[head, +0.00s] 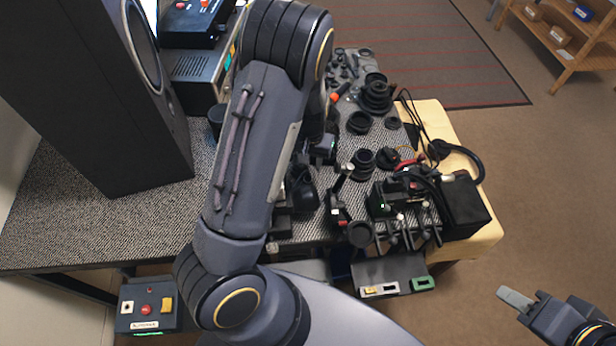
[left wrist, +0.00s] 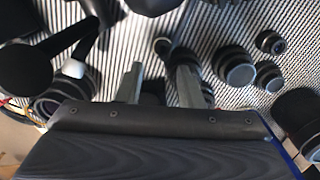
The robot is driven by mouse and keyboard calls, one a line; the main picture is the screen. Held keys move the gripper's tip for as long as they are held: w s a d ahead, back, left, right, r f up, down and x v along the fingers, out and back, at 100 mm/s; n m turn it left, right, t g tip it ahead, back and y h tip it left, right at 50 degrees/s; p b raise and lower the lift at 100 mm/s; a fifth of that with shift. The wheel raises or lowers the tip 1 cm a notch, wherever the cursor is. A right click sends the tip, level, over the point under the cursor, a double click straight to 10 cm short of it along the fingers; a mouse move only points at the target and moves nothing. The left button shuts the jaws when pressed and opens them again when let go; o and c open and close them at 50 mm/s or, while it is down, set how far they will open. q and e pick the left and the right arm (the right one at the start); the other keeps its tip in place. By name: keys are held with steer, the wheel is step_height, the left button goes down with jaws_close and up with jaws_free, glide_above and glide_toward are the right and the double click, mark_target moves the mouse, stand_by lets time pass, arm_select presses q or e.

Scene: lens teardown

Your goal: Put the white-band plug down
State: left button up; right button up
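My left gripper (left wrist: 160,72) is open in the left wrist view. Its two grey fingers stand apart, with striped mat showing between their tips and no plug seen held. Left of the fingers is a black rod-like piece with a white band (left wrist: 74,68); I cannot tell if it is the white-band plug. In the head view my left arm covers much of the bench, and the left gripper's fingers are not clear. My right gripper (head: 515,298) is at the lower right, off the bench over the floor; its pale fingers overlap, so their opening is unclear.
The patterned bench mat (head: 110,225) holds several black lens parts, such as a stacked barrel (head: 375,95) and a ring (head: 360,234). A cluster of dark tools (head: 405,200) stands at the right. A large black speaker (head: 95,90) is at left. The mat's left front is clear.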

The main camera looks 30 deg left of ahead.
mark_target(308, 179)
arm_select(q)
steer(key=f, duration=0.3)
steer(key=s+f+p, duration=0.1)
steer(key=f, duration=0.2)
steer(key=shift+s, duration=0.1)
steer(key=shift+r, duration=0.1)
jaws_close()
